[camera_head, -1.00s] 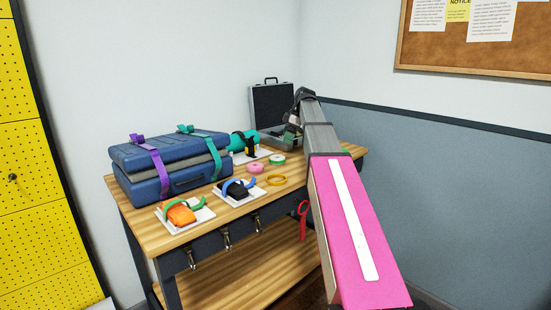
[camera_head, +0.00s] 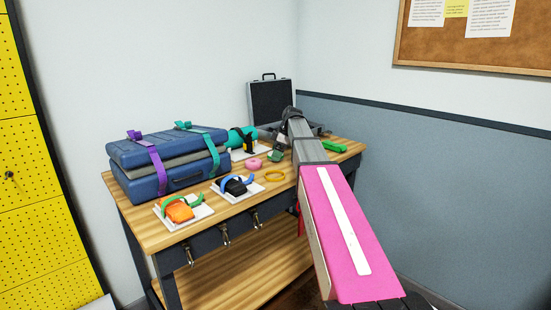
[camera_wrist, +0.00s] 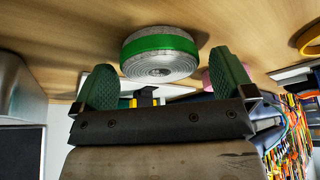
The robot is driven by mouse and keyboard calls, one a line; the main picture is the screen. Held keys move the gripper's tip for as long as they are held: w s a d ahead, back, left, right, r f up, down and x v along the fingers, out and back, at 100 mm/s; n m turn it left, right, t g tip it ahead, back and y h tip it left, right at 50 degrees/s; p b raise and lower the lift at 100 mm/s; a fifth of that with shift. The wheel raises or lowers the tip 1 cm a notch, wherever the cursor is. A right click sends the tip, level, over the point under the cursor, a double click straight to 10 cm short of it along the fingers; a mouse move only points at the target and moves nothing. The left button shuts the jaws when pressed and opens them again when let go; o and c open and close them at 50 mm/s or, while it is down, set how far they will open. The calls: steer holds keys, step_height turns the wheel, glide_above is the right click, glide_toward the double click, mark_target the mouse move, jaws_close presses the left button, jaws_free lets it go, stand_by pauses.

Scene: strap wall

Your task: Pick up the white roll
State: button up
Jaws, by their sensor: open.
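The white roll (camera_wrist: 160,53) has a green band around its side and rests on the wooden table (camera_wrist: 60,35) in the wrist view. My gripper (camera_wrist: 163,84) is open, with its two green fingers spread apart. The roll is just beyond the fingertips, roughly centred between them, and the gripper is not closed on it. In the head view my gripper (camera_head: 276,156) is low over the tabletop and hides the roll.
A pink roll (camera_head: 253,163) and a yellow ring (camera_head: 275,176) lie close by. An open dark case (camera_head: 270,105) stands behind. A green item (camera_head: 334,146) lies right of my arm.

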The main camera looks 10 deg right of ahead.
steer(key=shift+a+f, duration=0.1)
steer(key=shift+f, duration=0.15)
steer(key=c, duration=0.5)
steer(key=shift+r, duration=0.1)
